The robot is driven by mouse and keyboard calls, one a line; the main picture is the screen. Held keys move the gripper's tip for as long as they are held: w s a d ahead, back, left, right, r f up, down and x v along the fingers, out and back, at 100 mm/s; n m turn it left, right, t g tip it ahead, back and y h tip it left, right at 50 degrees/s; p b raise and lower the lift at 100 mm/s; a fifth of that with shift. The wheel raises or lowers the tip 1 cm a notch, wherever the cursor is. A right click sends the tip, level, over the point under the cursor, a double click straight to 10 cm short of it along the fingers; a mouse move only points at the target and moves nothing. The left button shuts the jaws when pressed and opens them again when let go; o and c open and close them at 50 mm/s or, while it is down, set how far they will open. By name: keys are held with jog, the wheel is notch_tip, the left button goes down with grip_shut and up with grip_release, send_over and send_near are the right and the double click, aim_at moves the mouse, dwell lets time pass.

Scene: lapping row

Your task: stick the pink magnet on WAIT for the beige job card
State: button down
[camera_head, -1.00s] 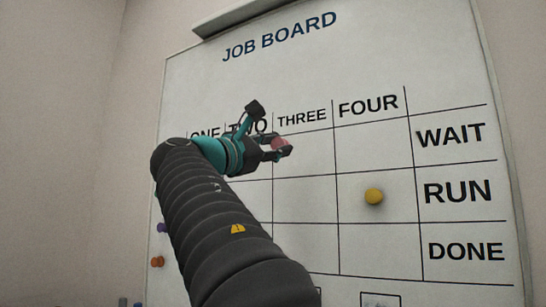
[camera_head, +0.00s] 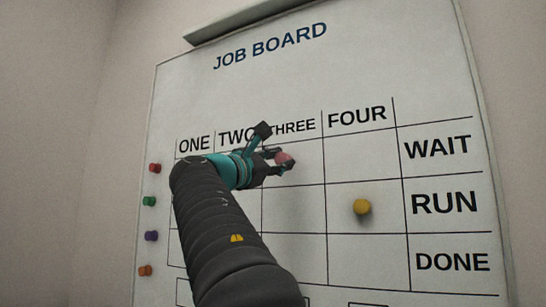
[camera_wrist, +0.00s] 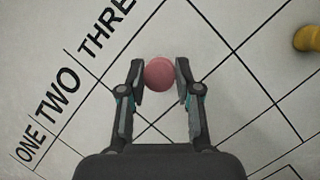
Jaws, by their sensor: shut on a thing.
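The pink magnet (camera_head: 285,158) is round and sits between the fingertips of my gripper (camera_head: 283,162). In the wrist view the magnet (camera_wrist: 159,74) shows between the two finger pads, with my gripper (camera_wrist: 160,82) shut on it. In the head view it overlaps the WAIT row under the heading THREE on the job board (camera_head: 240,95). Whether it touches the board I cannot tell. The WAIT label (camera_head: 437,146) is at the right end of the top row. No beige job card can be made out; the board's lower part is cut off and partly behind my arm.
A yellow magnet (camera_head: 362,207) sits in column FOUR, row RUN. Red (camera_head: 155,168), green (camera_head: 149,201), purple (camera_head: 151,236) and orange (camera_head: 145,271) magnets line the board's left edge. The WAIT cell under FOUR (camera_head: 360,157) is empty.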

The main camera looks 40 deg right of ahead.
jog(key=shift+w+d, duration=0.35)
jog(key=shift+d, duration=0.45)
jog(key=shift+w+d, duration=0.3)
jog(key=shift+d, duration=0.45)
jog(key=c, duration=0.7)
grip_release()
jog(key=shift+d, duration=0.1)
jog(key=v, duration=1.2)
jog(key=shift+w, duration=0.1)
